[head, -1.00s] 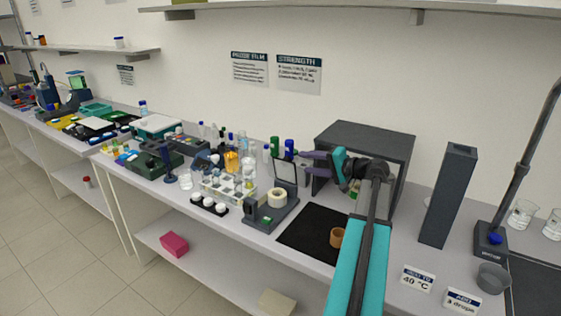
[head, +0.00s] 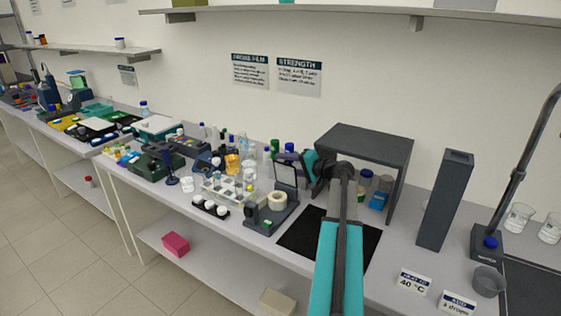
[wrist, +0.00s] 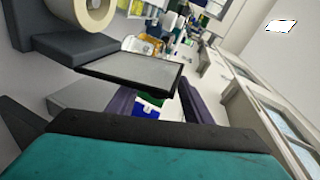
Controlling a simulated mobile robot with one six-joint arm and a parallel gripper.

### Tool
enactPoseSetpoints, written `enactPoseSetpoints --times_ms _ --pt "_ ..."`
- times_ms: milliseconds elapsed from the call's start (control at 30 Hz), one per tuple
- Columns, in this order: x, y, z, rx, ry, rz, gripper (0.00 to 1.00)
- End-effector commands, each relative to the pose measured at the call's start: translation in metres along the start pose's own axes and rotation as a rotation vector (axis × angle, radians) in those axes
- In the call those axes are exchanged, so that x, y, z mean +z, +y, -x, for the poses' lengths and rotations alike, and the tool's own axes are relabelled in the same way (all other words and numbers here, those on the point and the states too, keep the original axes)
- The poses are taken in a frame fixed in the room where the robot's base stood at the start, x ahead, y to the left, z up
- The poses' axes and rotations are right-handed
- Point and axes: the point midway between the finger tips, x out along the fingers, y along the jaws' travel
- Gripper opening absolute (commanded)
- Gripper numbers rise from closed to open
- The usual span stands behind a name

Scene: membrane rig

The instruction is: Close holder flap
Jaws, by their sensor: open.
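The holder (head: 262,217) is a dark grey stand on the bench in the head view, with a cream tape roll (head: 277,201) on it. Its flap (head: 286,175), a dark-framed pale panel, stands upright behind the roll, so it is open. In the wrist view the flap (wrist: 135,70) reaches out from the holder (wrist: 70,48) next to the roll (wrist: 92,12). My gripper (wrist: 152,100) is open, its purple fingers spread just beyond the flap's free edge. In the head view my gripper (head: 299,157) is right of the flap; contact cannot be told.
A dark open-fronted box (head: 365,142) stands behind my arm, with jars inside. A black mat (head: 299,233) lies right of the holder. A rack of vials (head: 229,190) and a tray of white-capped jars (head: 209,207) crowd its left. A tall grey block (head: 445,200) stands at right.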

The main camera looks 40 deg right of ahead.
Motion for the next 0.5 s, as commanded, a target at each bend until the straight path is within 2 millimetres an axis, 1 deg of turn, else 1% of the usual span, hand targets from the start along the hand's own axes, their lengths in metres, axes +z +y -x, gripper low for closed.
enactPoseSetpoints --times_ms 33,200,333,500 --pt "-0.001 -0.002 -0.007 0.000 -0.001 0.000 0.46" --pt "-0.001 -0.001 -0.022 0.000 -0.001 0.001 0.46" --pt "0.000 0.000 -0.028 0.000 0.000 0.001 0.46" --pt "0.000 0.000 -0.028 0.000 0.001 0.001 0.46"
